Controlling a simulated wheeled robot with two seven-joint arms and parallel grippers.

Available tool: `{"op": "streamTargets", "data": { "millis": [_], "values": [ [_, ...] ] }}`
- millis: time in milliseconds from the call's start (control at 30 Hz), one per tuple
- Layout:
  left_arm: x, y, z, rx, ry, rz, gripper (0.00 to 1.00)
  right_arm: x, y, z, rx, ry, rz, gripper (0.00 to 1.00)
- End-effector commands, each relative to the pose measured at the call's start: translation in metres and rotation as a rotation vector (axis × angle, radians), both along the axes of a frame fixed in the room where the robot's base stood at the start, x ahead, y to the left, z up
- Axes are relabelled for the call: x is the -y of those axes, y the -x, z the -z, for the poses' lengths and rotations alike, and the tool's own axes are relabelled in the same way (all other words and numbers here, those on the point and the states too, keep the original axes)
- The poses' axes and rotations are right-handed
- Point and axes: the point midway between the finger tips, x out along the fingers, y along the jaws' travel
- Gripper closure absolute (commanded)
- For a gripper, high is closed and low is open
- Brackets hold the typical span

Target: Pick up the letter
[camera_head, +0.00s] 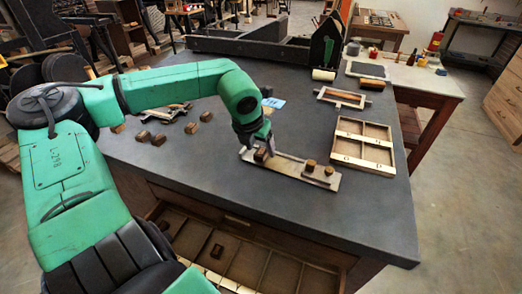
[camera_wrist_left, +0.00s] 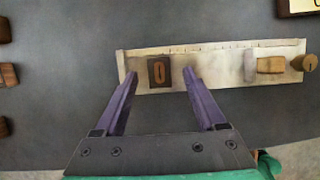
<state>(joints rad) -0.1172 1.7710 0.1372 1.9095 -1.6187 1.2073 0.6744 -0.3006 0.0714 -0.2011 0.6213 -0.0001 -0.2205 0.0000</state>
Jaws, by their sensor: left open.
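In the head view the letter (camera_head: 261,155) shows beside my gripper, on the stick (camera_head: 322,182). My left gripper (camera_wrist_left: 160,75) is open, its two purple fingers on either side of the letter with gaps between. Whether they are level with it or above it, I cannot tell. My right gripper is not in view.
A wooden block and a round knob (camera_wrist_left: 309,62) sit at the stick's right end. Several loose wooden blocks (camera_head: 158,139) lie left on the bench. A compartmented wooden tray (camera_head: 363,146) stands to the right. An open drawer (camera_head: 236,255) juts out below the front edge.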

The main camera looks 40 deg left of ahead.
Motion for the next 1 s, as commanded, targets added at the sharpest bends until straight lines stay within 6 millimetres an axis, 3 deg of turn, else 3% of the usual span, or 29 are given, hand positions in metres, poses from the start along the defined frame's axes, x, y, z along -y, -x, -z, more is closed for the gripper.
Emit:
{"op": "streamTargets", "data": {
  "millis": [100, 300, 333, 500, 533, 833, 1000],
  "values": [
    [-0.001, -0.004, 0.011, -0.002, -0.002, 0.000, 0.28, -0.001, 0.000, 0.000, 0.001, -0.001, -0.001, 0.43],
    [-0.001, -0.005, 0.012, 0.001, 0.000, 0.000, 0.28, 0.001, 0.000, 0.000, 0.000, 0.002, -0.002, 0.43],
    [-0.001, -0.005, 0.012, 0.001, 0.000, 0.000, 0.31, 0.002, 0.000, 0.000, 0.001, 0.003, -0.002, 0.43],
    [-0.001, -0.005, 0.012, 0.000, 0.000, 0.000, 0.96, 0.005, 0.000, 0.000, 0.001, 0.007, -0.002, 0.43],
    [-0.001, -0.005, 0.012, 0.000, 0.000, 0.000, 1.00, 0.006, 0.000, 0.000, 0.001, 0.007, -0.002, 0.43],
    [-0.001, -0.005, 0.010, 0.001, 0.000, 0.000, 1.00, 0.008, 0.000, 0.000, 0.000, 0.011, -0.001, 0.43],
    [-0.001, -0.006, -0.008, 0.005, 0.000, -0.001, 1.00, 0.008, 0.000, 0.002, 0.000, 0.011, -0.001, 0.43]
  ]
}}
